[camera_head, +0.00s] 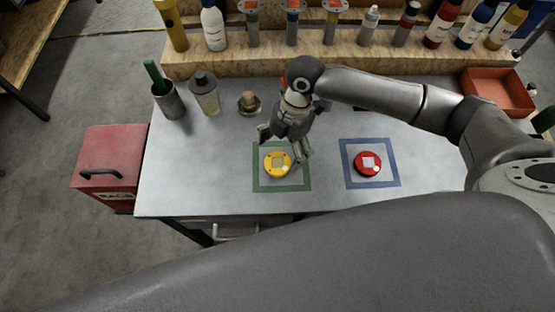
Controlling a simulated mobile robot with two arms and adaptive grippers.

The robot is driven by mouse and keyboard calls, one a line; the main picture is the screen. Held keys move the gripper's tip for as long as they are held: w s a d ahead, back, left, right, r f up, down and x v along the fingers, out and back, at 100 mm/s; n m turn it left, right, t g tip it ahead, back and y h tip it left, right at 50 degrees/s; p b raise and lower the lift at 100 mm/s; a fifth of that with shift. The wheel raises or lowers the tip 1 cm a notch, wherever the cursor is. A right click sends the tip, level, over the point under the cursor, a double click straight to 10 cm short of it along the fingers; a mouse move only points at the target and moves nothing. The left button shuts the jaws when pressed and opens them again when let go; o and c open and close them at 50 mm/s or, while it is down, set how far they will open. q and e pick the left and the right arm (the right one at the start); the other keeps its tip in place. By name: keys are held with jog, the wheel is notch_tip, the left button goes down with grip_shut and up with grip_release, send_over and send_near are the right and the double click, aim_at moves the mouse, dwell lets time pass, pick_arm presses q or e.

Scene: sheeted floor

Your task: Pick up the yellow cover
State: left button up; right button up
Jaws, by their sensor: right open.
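The yellow cover (277,170) is a round yellow disc with a pale square in its middle. It lies inside a green square outline (263,185) on the grey table. My right gripper (285,155) is open just above the yellow cover, pointing down. Its fingers are spread to the two sides of the cover, and one finger hides part of its upper right edge. I cannot tell whether the fingers touch it. My left gripper is not in view.
A red disc (361,171) lies in a blue square (391,180) to the right. Cups and a shaker (205,95) stand at the back left. A wooden shelf (340,58) with several bottles runs along the back. An orange tray (497,93) is at the back right.

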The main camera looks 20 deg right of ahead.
aim_at(278, 162)
jog(key=x, duration=0.3)
jog(key=shift+s+a+f+p, duration=0.15)
jog(key=shift+a+f+p, duration=0.05)
jog(key=shift+p, duration=0.15)
jog(key=c, duration=0.9)
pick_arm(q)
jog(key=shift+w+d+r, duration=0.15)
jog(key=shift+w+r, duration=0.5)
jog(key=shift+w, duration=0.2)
pick_arm(e)
jog(key=c, duration=0.4)
